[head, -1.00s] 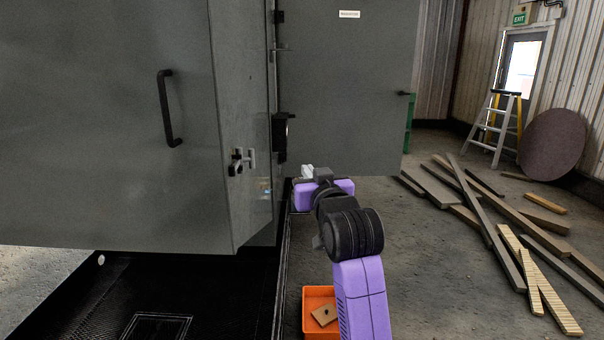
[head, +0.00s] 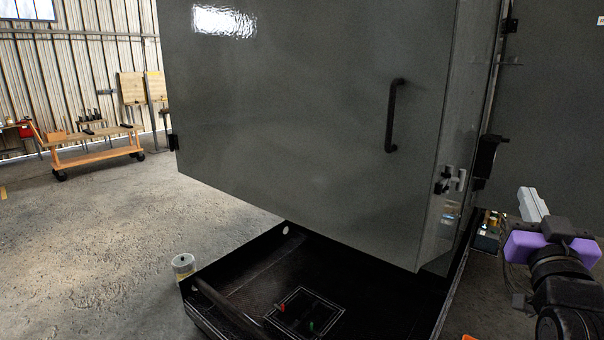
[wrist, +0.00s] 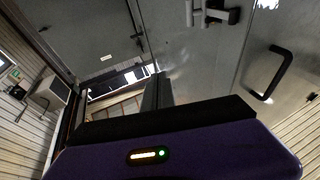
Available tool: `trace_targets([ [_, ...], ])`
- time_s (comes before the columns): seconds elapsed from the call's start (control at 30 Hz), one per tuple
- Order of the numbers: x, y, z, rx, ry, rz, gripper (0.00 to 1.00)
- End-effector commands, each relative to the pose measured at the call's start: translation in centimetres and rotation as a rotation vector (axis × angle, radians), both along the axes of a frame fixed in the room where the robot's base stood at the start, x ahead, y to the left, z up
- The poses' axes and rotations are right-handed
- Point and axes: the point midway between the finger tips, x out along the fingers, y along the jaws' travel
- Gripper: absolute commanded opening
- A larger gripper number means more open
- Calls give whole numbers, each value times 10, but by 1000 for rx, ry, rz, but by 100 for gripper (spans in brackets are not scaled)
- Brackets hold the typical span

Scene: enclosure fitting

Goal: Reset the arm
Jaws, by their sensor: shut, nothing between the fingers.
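My gripper (head: 533,205) is at the right edge of the head view, in front of the cabinet's right side, with a purple body and pale fingers pressed together. In the wrist view the dark fingers (wrist: 157,92) point away from the purple housing and hold nothing. The large grey enclosure (head: 310,110) fills the middle of the head view. Its door has a black handle (head: 393,115), which also shows in the wrist view (wrist: 281,72). A small latch (head: 448,180) is on its right-hand edge. My gripper looks apart from all of these.
A low black base (head: 370,300) lies under the enclosure, with a red and a green item on it. A clear round container (head: 184,264) stands at its left corner. A wooden cart (head: 95,145) stands at the far left. The concrete floor (head: 110,240) between is mostly open.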

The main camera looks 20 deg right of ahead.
Motion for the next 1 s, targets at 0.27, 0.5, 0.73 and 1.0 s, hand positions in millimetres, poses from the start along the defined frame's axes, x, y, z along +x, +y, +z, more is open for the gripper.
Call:
trace_targets([
  [0.27, -18, 72, -64, -63, 2, 127, 0],
  [0.5, -54, 144, -128, -67, 33, 259, 0],
  [0.73, -105, 205, -180, -33, 87, 377, 0],
  [1.0, -179, 262, -228, 43, 187, 497, 0],
])
